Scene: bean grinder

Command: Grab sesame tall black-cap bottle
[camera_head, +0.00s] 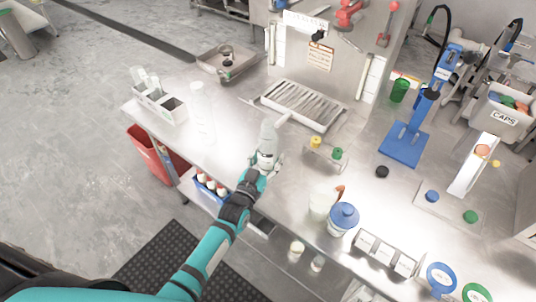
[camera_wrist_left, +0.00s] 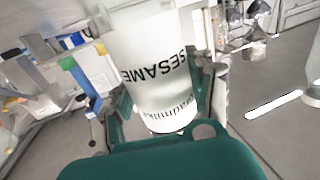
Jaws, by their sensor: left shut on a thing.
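My left gripper (camera_head: 265,160) is shut on a pale bottle (camera_head: 267,133) over the steel counter, left of the middle. In the left wrist view the bottle (camera_wrist_left: 152,70) is whitish and translucent, with "SESAME" in black letters on its side. The fingers of my left gripper (camera_wrist_left: 160,100) lie on both sides of it. No black cap shows on the held bottle, and one end is out of the wrist view. I cannot tell whether its base touches the counter. My right gripper is not in view.
A slatted steel tray (camera_head: 300,105) lies behind the gripper. Yellow (camera_head: 316,143) and green (camera_head: 337,154) small caps stand to its right. A clear tall container (camera_head: 200,112) stands left. A blue-lidded jar (camera_head: 343,218) and a blue press stand (camera_head: 405,143) are further right.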

